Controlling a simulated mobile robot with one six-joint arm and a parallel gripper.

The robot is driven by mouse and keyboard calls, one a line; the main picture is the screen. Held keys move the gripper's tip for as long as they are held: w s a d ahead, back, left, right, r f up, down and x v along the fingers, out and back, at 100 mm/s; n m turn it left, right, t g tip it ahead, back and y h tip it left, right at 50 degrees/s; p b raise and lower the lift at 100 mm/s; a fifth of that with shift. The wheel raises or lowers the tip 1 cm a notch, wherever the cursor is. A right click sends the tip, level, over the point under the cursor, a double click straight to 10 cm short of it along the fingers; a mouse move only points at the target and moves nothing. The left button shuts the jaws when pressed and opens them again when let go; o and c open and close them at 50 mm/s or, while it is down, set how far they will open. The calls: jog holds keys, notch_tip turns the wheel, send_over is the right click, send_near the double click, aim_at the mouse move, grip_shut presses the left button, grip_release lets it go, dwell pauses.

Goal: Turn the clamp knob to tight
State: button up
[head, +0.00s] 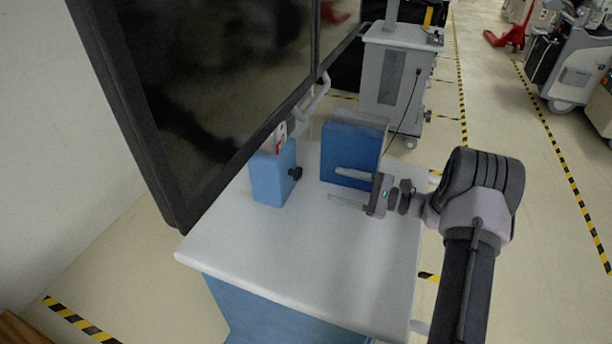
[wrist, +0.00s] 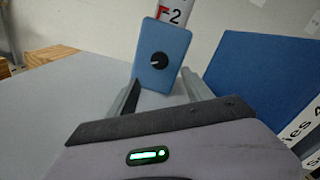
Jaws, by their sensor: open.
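The clamp knob (head: 295,173) is a small black knob on the side of a light blue block (head: 268,180) standing on the cart top. In the wrist view the knob (wrist: 158,59) faces me on the block's front, with a pale pointer mark on it. No tight or loose labels can be read. My gripper (head: 333,184) is open and empty, its two fingers pointing left toward the knob with a clear gap. In the wrist view its fingers (wrist: 158,95) lie below and to either side of the block, not touching the knob.
A darker blue box (head: 350,155) stands close beside my fingers, at the right in the wrist view (wrist: 262,75). A large black screen (head: 215,75) stands left of the cart top (head: 290,250). A white-and-red label (wrist: 172,14) sits above the block. The front of the cart top is clear.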

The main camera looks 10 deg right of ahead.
aim_at(301, 175)
jog(key=b+x, duration=0.1)
jog(key=x, duration=0.9)
jog(key=shift+w+a, duration=0.1)
grip_shut()
